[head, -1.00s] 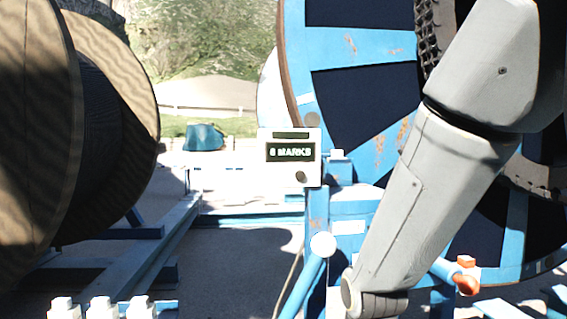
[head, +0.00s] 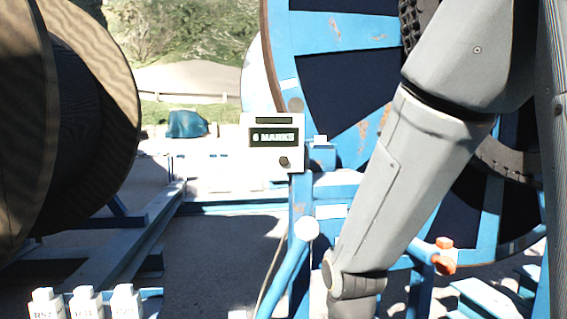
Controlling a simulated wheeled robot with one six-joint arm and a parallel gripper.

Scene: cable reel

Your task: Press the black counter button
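The counter box (head: 254,153) is a pale box on the blue reel stand, a little left of the middle in the head view. Its dark display reads what looks like "6 MARKS". The black counter button (head: 284,162) is a small dark round knob at the box's lower right, and nothing covers it. My grey arm comes down from the upper right, to the right of the box. Its lower end runs out of the bottom of the picture, so my gripper is not seen.
A large blue reel (head: 335,95) with a chain stands behind my arm. A wooden cable drum (head: 105,110) fills the left. A blue lever with a white knob (head: 307,229) rises below the box. White labelled blocks (head: 87,303) sit at lower left. An orange handle (head: 444,262) is at right.

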